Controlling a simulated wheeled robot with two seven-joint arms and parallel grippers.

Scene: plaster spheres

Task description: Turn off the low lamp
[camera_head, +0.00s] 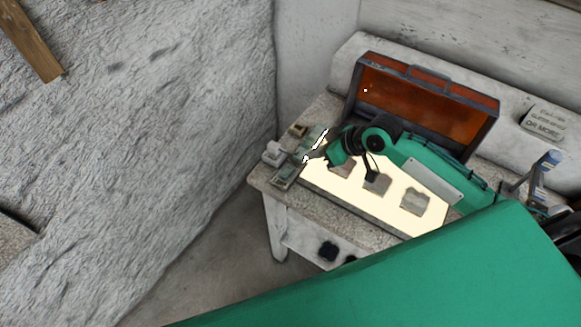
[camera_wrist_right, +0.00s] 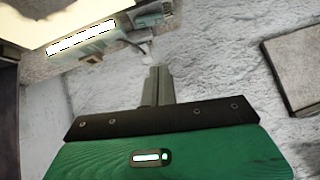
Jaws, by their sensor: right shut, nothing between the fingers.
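The low lamp (camera_head: 316,141) appears to be the small grey-green fixture with a bright white tube, at the left end of the table. In the right wrist view its lit tube (camera_wrist_right: 82,38) glows at upper left. My right gripper (camera_head: 310,157) is beside the lamp in the head view, its fingers partly hard to make out there. In the wrist view the right gripper (camera_wrist_right: 158,72) is shut and empty, with its fingertips below and right of the lamp. Whether it touches the lamp I cannot tell. My left gripper is out of view.
A glowing panel (camera_head: 325,185) with several flat stone pieces lies on the table (camera_head: 262,182). An open orange-lined case (camera_head: 425,105) stands behind it. A small grey block (camera_head: 274,153) sits at the table's left corner. A rough wall (camera_head: 150,120) rises at left.

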